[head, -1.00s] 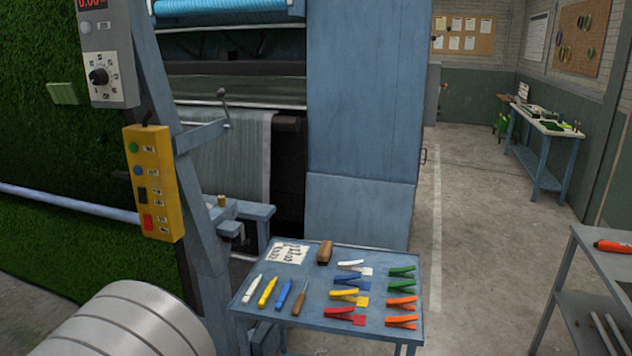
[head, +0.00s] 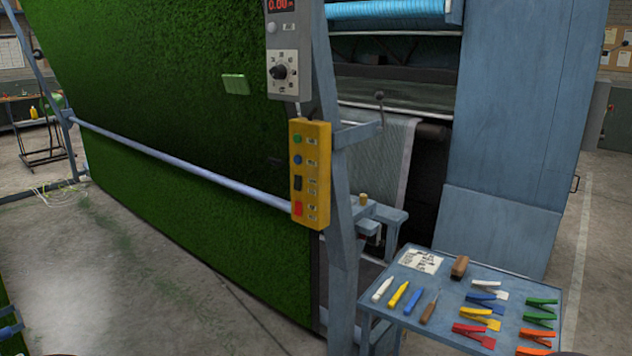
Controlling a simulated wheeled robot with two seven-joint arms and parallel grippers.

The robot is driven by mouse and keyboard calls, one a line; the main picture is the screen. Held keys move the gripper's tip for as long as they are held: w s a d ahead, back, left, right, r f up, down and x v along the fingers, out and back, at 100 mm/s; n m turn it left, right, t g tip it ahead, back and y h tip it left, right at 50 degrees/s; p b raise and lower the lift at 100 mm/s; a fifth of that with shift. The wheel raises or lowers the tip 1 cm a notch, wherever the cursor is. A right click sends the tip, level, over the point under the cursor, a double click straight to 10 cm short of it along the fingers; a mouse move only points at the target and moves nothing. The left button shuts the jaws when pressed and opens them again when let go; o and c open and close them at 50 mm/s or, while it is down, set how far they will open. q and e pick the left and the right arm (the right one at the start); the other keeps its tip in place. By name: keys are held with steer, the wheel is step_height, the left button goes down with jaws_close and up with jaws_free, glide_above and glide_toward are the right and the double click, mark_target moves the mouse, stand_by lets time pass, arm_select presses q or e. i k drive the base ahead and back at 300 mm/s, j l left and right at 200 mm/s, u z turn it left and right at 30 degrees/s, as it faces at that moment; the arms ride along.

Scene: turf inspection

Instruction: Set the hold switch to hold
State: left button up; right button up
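A yellow control box (head: 310,174) hangs on the blue-grey machine post, right of the green turf. It carries a green button (head: 297,139), a blue button (head: 297,160), a black switch (head: 298,184) and a red button (head: 298,208). Small labels beside them are too small to read, so I cannot confirm which control is the hold switch or its position. Above it, a grey panel (head: 290,50) has a red digital display and a black rotary knob (head: 279,72). Neither of my grippers shows.
A blue-grey tool table (head: 388,318) stands at the lower right with markers, a wooden-handled tool and several coloured clips. A pale horizontal bar (head: 180,163) crosses the turf sheet (head: 150,110). A small lever (head: 380,100) sticks out right of the post. Concrete floor at left is mostly clear.

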mark_target(298, 204)
steer(key=i+j, duration=0.15)
steer(key=i, duration=0.25)
steer(key=i+j+z, duration=0.1)
steer(key=i, duration=0.35)
steer(key=i+j, duration=0.25)
steer(key=i, duration=0.15)
steer(key=i+j, duration=0.2)
steer(key=i, duration=0.2)
steer(key=z, duration=0.05)
